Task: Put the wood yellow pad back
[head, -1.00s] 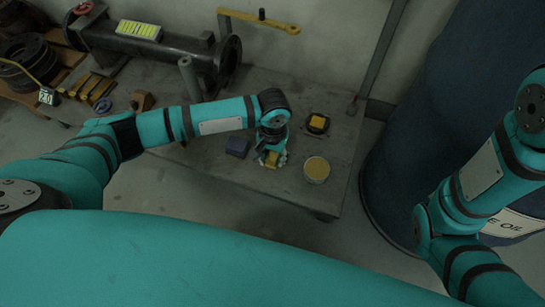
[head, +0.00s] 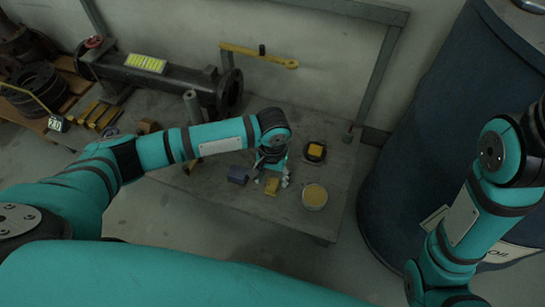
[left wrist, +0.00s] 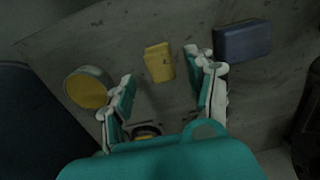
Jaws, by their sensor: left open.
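A yellow pad (head: 271,187) lies on the grey table. It also shows in the left wrist view (left wrist: 158,62), ahead of and between my fingertips. My left gripper (head: 272,178) is open, its fingers spread to either side of the pad's line; it also shows in the left wrist view (left wrist: 164,75). I see a gap between the fingers and no hold on the pad. A second yellow piece (head: 315,150) sits in a dark round holder (head: 307,158) behind, to the right. My right arm shows at the right, but its gripper is out of view.
A round tin with yellow contents (head: 314,196) stands right of the pad. A dark blue block (head: 238,175) lies to its left. A flanged pipe (head: 170,78) lies at the back left. A large blue drum (head: 420,150) stands right of the table (head: 290,220).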

